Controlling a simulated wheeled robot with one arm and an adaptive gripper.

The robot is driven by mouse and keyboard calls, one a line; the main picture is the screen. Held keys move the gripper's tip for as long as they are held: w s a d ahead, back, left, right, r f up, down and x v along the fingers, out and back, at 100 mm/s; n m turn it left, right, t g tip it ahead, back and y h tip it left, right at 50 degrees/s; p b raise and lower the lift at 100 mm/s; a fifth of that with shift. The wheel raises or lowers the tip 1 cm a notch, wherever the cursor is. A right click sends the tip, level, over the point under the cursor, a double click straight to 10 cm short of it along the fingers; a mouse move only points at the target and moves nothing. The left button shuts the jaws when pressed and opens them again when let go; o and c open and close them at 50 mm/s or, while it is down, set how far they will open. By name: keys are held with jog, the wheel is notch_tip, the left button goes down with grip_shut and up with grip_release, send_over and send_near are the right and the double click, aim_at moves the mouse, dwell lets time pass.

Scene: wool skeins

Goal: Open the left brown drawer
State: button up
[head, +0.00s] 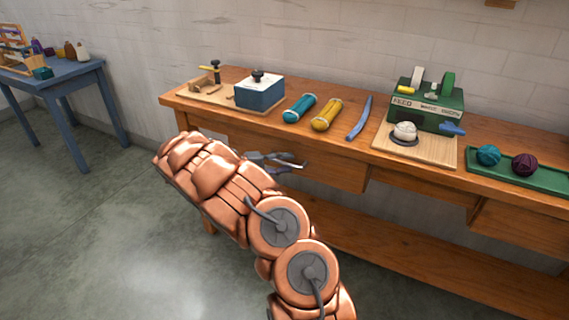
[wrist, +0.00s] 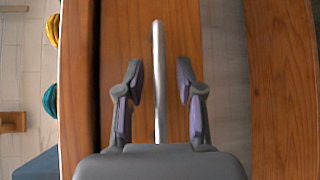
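The left brown drawer (head: 335,174) is a wooden front under the workbench top, and it looks shut. Its front also fills the middle of the wrist view (wrist: 178,45). A long pale metal handle (wrist: 158,70) runs up the wrist view across that front. My gripper (head: 300,163) is in front of the drawer, with my arm hiding the drawer's left part in the head view. In the wrist view my gripper (wrist: 160,88) is open, one finger on each side of the handle. A gap shows between the handle and each finger.
The workbench (head: 350,145) carries a blue box (head: 259,92), teal and yellow skeins (head: 327,114), a green winder (head: 428,105) and a green tray (head: 520,172). A lower shelf (head: 420,262) runs beneath. A blue table (head: 58,78) stands at left; the floor between is clear.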

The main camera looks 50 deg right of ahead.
grip_shut()
dwell(0.5)
